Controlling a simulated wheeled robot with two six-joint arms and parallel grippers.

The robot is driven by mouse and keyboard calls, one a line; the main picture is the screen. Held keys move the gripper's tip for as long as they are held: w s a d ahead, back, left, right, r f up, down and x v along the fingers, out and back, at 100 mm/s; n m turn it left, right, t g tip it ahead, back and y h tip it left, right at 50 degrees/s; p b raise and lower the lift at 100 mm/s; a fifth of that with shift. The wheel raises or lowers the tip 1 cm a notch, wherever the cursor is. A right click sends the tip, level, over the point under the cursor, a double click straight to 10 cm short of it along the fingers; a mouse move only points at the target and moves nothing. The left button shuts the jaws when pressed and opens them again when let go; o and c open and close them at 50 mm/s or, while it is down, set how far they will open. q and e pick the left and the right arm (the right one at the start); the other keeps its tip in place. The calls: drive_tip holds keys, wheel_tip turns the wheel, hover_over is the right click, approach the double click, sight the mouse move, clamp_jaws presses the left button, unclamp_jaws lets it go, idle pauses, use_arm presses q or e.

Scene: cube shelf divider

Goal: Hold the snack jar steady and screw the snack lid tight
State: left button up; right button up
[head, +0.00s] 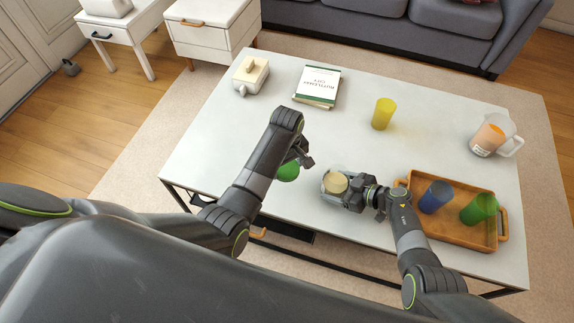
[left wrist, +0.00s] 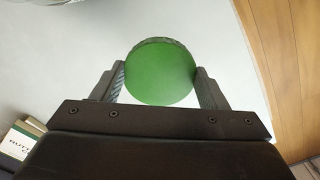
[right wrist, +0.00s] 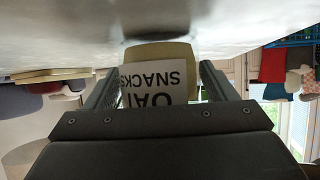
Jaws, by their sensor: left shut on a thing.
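The snack jar (head: 336,182) stands on the table, pale beige at its top with no lid on it. Its label with "SNACKS" lettering shows in the right wrist view (right wrist: 158,85), upside down in the picture. My right gripper (head: 342,192) is shut on the jar, one finger on each side. The snack lid (head: 288,171) is a green disc, also large in the left wrist view (left wrist: 161,73). My left gripper (head: 297,160) is shut on the lid's sides. The lid is apart from the jar, to its left in the head view. My left gripper partly hides it there.
To the right, a wooden tray (head: 462,232) holds a blue cup (head: 435,197) and a green cup (head: 479,209). A pitcher (head: 493,135), yellow cup (head: 383,113), book (head: 317,87) and butter dish (head: 250,75) stand farther back. The table's middle is clear.

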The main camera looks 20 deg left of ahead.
drive_tip(key=o, duration=0.3)
drive_tip(key=shift+o, duration=0.2)
drive_tip(key=v, duration=1.1)
drive_tip(key=shift+s+d+r, duration=0.1)
drive_tip(key=shift+d, duration=0.2)
drive_tip(key=shift+s+d+r, duration=0.1)
drive_tip(key=shift+d+r, duration=0.05)
